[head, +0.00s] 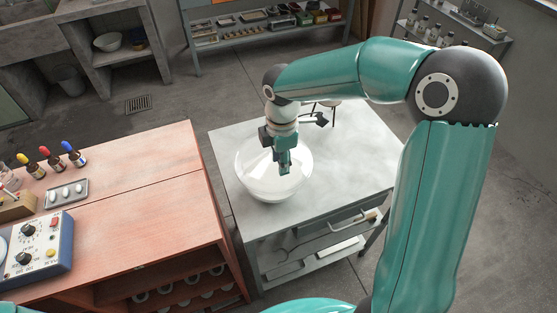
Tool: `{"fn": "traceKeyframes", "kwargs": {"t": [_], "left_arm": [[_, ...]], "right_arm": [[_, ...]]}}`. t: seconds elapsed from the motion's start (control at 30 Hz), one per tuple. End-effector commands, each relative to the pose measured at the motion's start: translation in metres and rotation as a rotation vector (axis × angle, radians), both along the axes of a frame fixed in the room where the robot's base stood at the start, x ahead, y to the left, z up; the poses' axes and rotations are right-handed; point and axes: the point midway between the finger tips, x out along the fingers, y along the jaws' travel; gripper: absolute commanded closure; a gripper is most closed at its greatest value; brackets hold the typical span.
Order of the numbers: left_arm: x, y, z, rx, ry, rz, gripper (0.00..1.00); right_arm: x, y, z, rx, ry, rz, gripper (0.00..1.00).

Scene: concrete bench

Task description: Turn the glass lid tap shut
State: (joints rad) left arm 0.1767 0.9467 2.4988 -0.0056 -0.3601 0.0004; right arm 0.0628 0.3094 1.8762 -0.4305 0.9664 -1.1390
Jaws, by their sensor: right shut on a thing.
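My left gripper is out of view.
The grey bench (352,178) has free room right of the vessel. A small dark stand (326,108) is behind the gripper. A reddish table (130,205) at left holds dropper bottles (74,155), a small tray (66,194) and a blue control box (38,250).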

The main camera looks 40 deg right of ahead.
Motion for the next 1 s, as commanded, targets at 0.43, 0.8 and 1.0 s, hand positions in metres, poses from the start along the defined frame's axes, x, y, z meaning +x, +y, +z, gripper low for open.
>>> {"fn": "traceKeyframes", "kwargs": {"t": [0.43,0.8,1.0], "left_arm": [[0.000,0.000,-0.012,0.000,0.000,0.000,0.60],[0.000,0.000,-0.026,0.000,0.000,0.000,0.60],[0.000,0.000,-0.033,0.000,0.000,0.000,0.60]], "right_arm": [[0.002,-0.002,0.000,0.003,-0.008,-0.229,1.00],[0.001,-0.002,0.000,0.008,-0.005,-0.575,1.00],[0.001,-0.003,0.000,0.012,-0.005,-0.766,1.00]]}}
